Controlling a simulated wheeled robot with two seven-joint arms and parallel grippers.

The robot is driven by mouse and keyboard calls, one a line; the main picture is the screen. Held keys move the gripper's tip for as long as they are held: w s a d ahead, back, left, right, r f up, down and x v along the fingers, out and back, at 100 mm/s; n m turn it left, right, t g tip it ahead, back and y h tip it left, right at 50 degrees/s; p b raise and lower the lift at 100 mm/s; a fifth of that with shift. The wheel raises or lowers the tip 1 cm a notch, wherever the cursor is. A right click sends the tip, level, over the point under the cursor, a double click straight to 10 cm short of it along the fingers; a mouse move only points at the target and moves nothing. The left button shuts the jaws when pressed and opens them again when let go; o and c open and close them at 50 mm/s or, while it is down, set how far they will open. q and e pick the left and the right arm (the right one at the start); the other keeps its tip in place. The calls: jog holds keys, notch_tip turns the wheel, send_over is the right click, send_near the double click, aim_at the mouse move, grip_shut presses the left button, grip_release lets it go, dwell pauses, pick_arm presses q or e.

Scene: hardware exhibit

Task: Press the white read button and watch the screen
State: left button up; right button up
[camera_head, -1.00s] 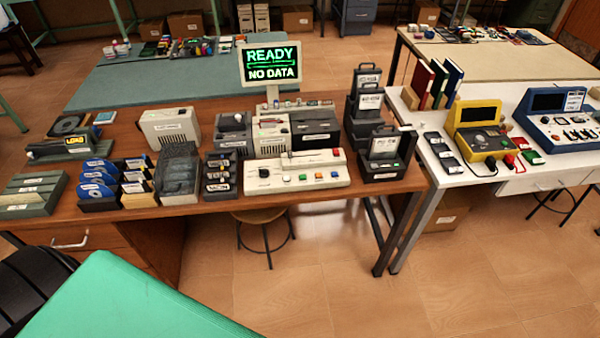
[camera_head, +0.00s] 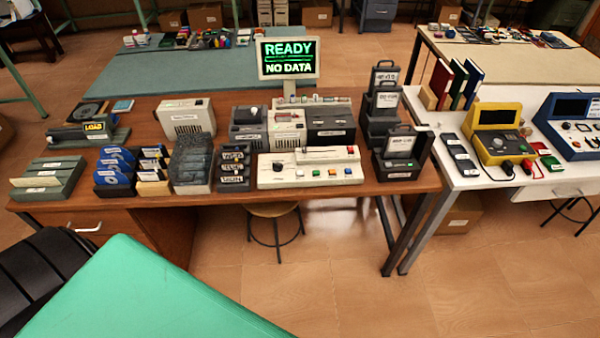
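A cream control panel (camera_head: 275,183) lies near the front edge of the brown table, with a black knob (camera_head: 277,167) at its left. A row of small coloured buttons (camera_head: 332,173) runs along its front, and a red one (camera_head: 350,150) sits at the back right. The screen (camera_head: 288,58) stands behind on a post and reads "READY" and "NO DATA" in green and white. Neither of my grippers is in view.
The brown table (camera_head: 235,200) also bears disc racks (camera_head: 115,172), grey boxes (camera_head: 332,125) and dark cases (camera_head: 398,150). A white table (camera_head: 480,183) with a yellow device (camera_head: 495,145) stands at the right. A stool (camera_head: 272,210) is beneath. A green surface (camera_head: 150,295) fills the near left; floor is clear at front right.

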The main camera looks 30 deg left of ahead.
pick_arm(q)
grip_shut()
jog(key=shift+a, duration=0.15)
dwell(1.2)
